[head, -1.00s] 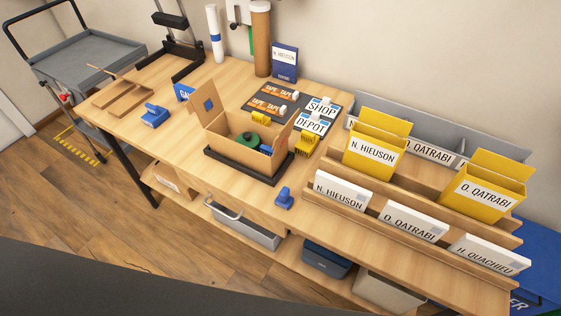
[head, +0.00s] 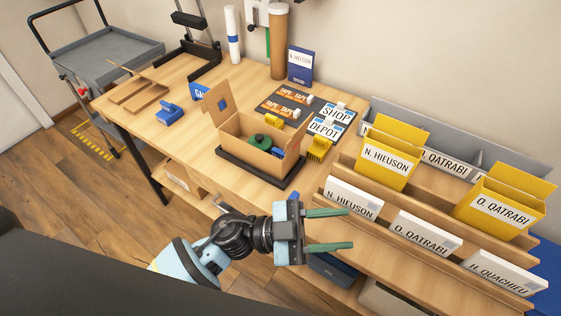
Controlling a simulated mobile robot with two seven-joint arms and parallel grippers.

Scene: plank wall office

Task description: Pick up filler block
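No thing is plainly marked as the filler block. The likeliest are two small ribbed yellow blocks on the table, one (head: 320,148) right of the open carton (head: 262,152) and one (head: 272,121) just behind it. The carton holds a round green thing (head: 261,141) and other small items, partly hidden by its walls. My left gripper (head: 331,229) is over the table's front edge, in front of the carton. Its two green fingers are spread apart and point right, with nothing between them. My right gripper is not in view.
A slotted wooden rack with white cards (head: 352,198) and yellow boxes (head: 389,158) stands on the right. Black boards with tape and labels (head: 284,103) lie behind the carton. A blue tool (head: 169,114) is at left. A grey cart (head: 95,55) stands beyond the table.

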